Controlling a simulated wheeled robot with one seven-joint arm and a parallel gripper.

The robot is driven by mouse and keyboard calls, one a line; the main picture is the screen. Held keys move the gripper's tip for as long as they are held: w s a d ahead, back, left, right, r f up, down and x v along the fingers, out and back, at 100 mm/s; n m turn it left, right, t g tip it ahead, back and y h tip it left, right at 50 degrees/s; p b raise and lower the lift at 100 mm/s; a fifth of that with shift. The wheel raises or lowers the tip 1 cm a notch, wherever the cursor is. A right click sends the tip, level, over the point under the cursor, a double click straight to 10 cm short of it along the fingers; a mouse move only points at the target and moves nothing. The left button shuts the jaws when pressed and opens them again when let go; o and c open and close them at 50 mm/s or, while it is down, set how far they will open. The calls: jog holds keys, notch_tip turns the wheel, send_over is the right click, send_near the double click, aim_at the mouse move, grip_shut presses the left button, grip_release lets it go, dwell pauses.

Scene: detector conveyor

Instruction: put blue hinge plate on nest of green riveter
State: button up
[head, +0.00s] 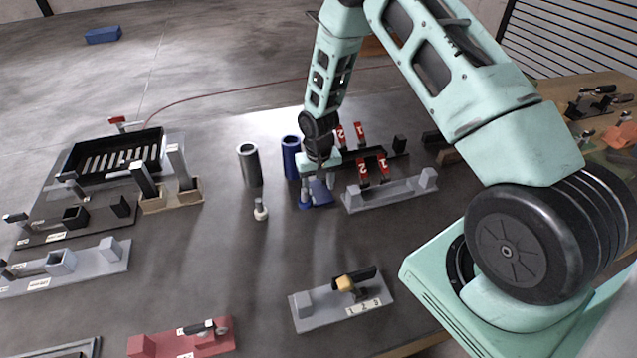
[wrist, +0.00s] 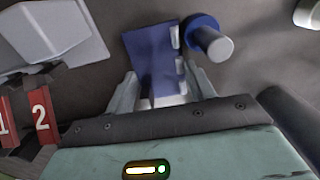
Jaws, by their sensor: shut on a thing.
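The blue hinge plate (head: 321,193) is a flat blue piece under my gripper (head: 318,180) in the head view. In the wrist view the hinge plate (wrist: 152,58) has pale knuckles along its right edge, and my gripper (wrist: 163,88) is shut on its near end. I cannot tell whether the plate touches the table. I cannot make out a green riveter or its nest in either view.
A blue-based pin (wrist: 211,42) stands close beside the plate. A blue tube (head: 291,158), a grey tube (head: 250,166) and a small pale peg (head: 261,211) are to the left. Table is clear front-left of the gripper.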

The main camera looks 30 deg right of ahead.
jog(key=shift+f, duration=0.1)
jog(key=o, duration=1.1)
